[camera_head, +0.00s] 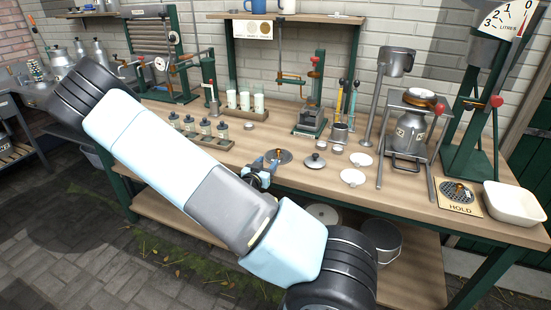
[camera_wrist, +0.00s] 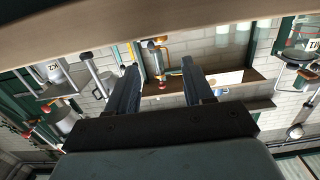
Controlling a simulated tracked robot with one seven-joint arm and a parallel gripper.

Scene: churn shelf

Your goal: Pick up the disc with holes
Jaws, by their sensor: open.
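A dark round disc with holes (camera_head: 457,192) and a small brown knob lies on a plate marked HOLD at the right end of the bench. Another round grey disc (camera_head: 278,157) with an orange-brown knob lies near the bench middle; I cannot make out holes in it. My gripper (camera_head: 264,165) is at the bench's front edge, beside the grey disc and well left of the HOLD plate. In the wrist view my gripper (camera_wrist: 160,65) is open, with nothing between its fingers. Neither disc can be made out in that view.
A metal churn (camera_head: 411,130) in a frame and a green stand (camera_head: 480,120) rise near the HOLD plate. A white tray (camera_head: 515,203) sits right of it. Small lids and white dishes (camera_head: 352,177) lie mid-bench. Bottles in a rack (camera_head: 205,128) stand left.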

